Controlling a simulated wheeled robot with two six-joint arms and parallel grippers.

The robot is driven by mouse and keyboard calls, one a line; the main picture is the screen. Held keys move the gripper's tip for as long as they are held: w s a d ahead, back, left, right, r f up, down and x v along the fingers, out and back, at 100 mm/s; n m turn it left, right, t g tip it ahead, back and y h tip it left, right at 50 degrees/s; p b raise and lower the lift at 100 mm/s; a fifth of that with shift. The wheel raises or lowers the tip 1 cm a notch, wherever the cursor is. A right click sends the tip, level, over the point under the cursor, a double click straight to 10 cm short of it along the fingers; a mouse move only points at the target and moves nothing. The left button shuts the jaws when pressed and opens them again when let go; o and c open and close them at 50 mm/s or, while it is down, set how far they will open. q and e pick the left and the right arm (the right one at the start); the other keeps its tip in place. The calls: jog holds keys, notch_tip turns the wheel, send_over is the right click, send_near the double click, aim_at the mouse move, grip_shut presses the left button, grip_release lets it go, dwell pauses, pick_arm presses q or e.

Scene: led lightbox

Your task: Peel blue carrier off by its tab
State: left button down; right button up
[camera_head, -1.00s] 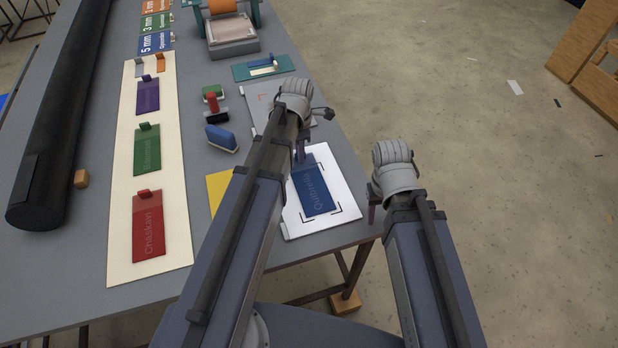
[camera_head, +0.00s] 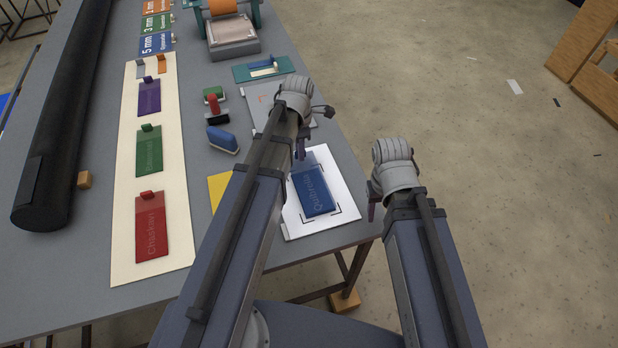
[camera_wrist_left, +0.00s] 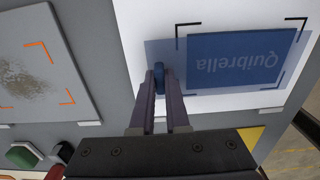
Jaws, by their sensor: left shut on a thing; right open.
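The blue carrier (camera_head: 306,167) is a see-through film over a solid blue rectangle (camera_head: 312,193) lettered "Quibrella", on a white board (camera_head: 342,203) with black corner marks. In the left wrist view the film (camera_wrist_left: 168,55) reaches past the rectangle (camera_wrist_left: 240,60) toward my gripper. My left gripper (camera_head: 301,150) is shut on the carrier's blue tab (camera_wrist_left: 159,77), which stands between its fingers (camera_wrist_left: 161,90). I cannot tell how far the film is off the board. My right gripper (camera_head: 371,208) is open and empty beside the board's right edge, partly hidden by its wrist.
A cream strip (camera_head: 124,250) at left carries red, green and purple carriers. A blue-topped block (camera_head: 222,139), a red-handled tool (camera_head: 216,108) and a grey plate (camera_head: 262,98) lie beyond my left arm. A yellow sheet (camera_head: 218,185) is partly hidden. The table's right edge is close.

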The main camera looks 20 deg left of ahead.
pick_arm(q)
jog(key=shift+s+d+r+p, duration=0.2)
jog(key=shift+s+r+p, duration=0.05)
jog(key=shift+r+p, duration=0.85)
jog(key=shift+s+d+r+p, duration=0.15)
jog(key=shift+s+r+p, duration=0.15)
jog(key=shift+r+p, duration=0.8)
jog(key=shift+s+d+r+p, duration=0.25)
jog(key=shift+r+p, duration=0.7)
jog(key=shift+r, duration=0.25)
pick_arm(e)
notch_tip(320, 180, up, 7)
jog(key=shift+f, duration=0.15)
pick_arm(q)
jog(key=shift+a, duration=0.1)
notch_tip(320, 180, up, 6)
jog(key=p, duration=0.6)
pick_arm(e)
notch_tip(320, 180, up, 6)
pick_arm(q)
notch_tip(320, 180, down, 9)
jog(key=b, duration=0.9)
pick_arm(e)
notch_tip(320, 180, down, 9)
pick_arm(q)
jog(key=shift+r, duration=0.1)
